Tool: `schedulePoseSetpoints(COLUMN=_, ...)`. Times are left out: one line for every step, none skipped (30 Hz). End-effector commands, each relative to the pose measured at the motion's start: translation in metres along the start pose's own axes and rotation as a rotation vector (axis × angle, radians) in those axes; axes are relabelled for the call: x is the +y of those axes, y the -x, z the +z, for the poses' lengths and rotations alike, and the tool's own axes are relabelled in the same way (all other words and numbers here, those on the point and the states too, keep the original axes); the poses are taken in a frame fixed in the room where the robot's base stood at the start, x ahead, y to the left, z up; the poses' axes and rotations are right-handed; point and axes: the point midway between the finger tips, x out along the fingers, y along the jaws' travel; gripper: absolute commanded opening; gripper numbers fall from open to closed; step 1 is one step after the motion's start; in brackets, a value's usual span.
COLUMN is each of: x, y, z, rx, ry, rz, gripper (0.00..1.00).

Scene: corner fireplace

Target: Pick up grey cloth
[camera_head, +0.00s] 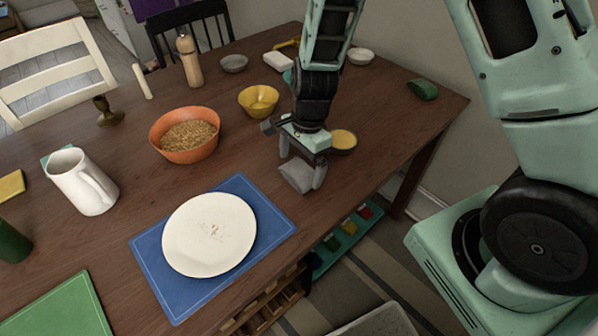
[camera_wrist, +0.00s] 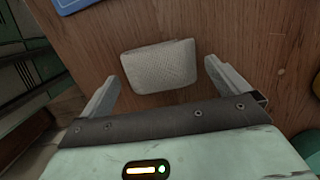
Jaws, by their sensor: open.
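The grey cloth (camera_head: 296,174) is a small folded pad lying on the brown wooden table (camera_head: 130,219), near its front edge. In the wrist view the cloth (camera_wrist: 159,67) lies flat between and slightly ahead of my two fingers. My gripper (camera_head: 302,178) is open and low over the table at the cloth, one finger on each side. The wrist view also shows my gripper (camera_wrist: 160,82) with its fingers apart and a gap on each side of the cloth. I cannot tell the exact fingertip height above the table.
A white plate (camera_head: 209,235) on a blue placemat (camera_head: 268,207) lies to the left of the cloth. A yellow-filled bowl (camera_head: 343,141) stands close behind my gripper. An orange bowl (camera_head: 186,136), a yellow bowl (camera_head: 259,101) and a white pitcher (camera_head: 83,181) stand farther left.

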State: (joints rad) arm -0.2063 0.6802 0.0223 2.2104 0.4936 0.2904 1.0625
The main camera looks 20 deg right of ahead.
Motion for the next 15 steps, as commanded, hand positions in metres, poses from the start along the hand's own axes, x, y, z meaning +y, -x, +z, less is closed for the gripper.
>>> schedulePoseSetpoints(x=0.0001, y=-0.0078, z=-0.0006, rx=0.000, ry=-0.001, rz=0.002, gripper=1.00)
schedulePoseSetpoints(x=-0.0001, y=-0.0104, z=-0.0006, rx=0.000, ry=-0.001, rz=0.001, gripper=1.00)
schedulePoseSetpoints(x=-0.0002, y=-0.0131, z=-0.0007, rx=0.000, ry=-0.001, rz=0.000, gripper=1.00)
schedulePoseSetpoints(x=-0.0003, y=-0.0146, z=-0.0007, rx=0.001, ry=-0.001, rz=0.000, gripper=1.00)
schedulePoseSetpoints(x=-0.0003, y=-0.0157, z=-0.0007, rx=0.001, ry=-0.001, rz=0.000, gripper=1.00)
schedulePoseSetpoints(x=-0.0005, y=-0.0164, z=-0.0007, rx=0.001, ry=0.000, rz=-0.001, gripper=1.00)
schedulePoseSetpoints(x=-0.0006, y=-0.0165, z=-0.0006, rx=0.001, ry=0.000, rz=-0.002, gripper=1.00)
schedulePoseSetpoints(x=-0.0006, y=-0.0164, z=-0.0006, rx=0.001, ry=0.000, rz=-0.002, gripper=1.00)
schedulePoseSetpoints(x=-0.0007, y=-0.0162, z=-0.0006, rx=0.001, ry=0.000, rz=-0.002, gripper=1.00)
schedulePoseSetpoints(x=-0.0007, y=-0.0161, z=-0.0006, rx=0.001, ry=0.000, rz=-0.002, gripper=1.00)
schedulePoseSetpoints(x=-0.0007, y=-0.0161, z=-0.0006, rx=0.001, ry=0.000, rz=-0.002, gripper=1.00)
schedulePoseSetpoints(x=-0.0007, y=-0.0161, z=-0.0006, rx=0.001, ry=0.000, rz=-0.002, gripper=0.94)
schedulePoseSetpoints(x=-0.0006, y=-0.0160, z=-0.0005, rx=0.001, ry=0.000, rz=-0.002, gripper=0.86)
schedulePoseSetpoints(x=-0.0006, y=-0.0160, z=-0.0005, rx=0.001, ry=0.000, rz=-0.002, gripper=0.78)
schedulePoseSetpoints(x=-0.0006, y=-0.0160, z=-0.0005, rx=0.001, ry=0.000, rz=-0.002, gripper=0.67)
